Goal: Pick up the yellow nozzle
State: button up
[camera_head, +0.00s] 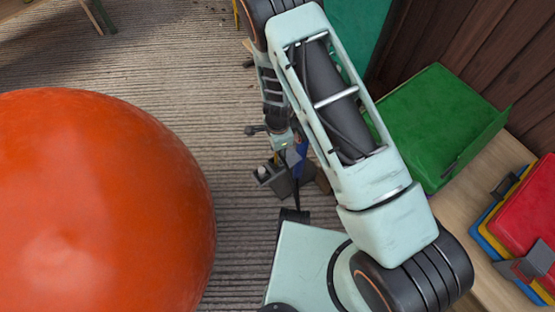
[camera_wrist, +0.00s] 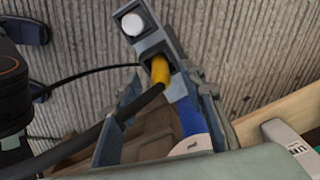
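The yellow nozzle (camera_wrist: 160,69) shows in the wrist view, upright in a square opening of a grey holder (camera_wrist: 143,42). A dark hose or bar crosses in front of its lower part. My gripper (camera_wrist: 166,92) reaches up from the bottom of the wrist view, its grey fingers apart to either side, with the nozzle just beyond and between them. I see no contact with it. In the head view the holder (camera_head: 277,184) stands low beyond my arm, which hides much of the gripper.
A white round-topped item (camera_wrist: 132,24) sits in the holder's other opening; a blue item (camera_wrist: 190,117) is close to the nozzle. A large orange ball (camera_head: 95,200) fills the left. A green box (camera_head: 435,115) and red case (camera_head: 525,210) lie at right. Striped floor (camera_head: 235,235) is clear between.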

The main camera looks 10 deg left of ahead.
jog(key=shift+f, duration=0.85)
jog(key=shift+r, duration=0.1)
grip_shut()
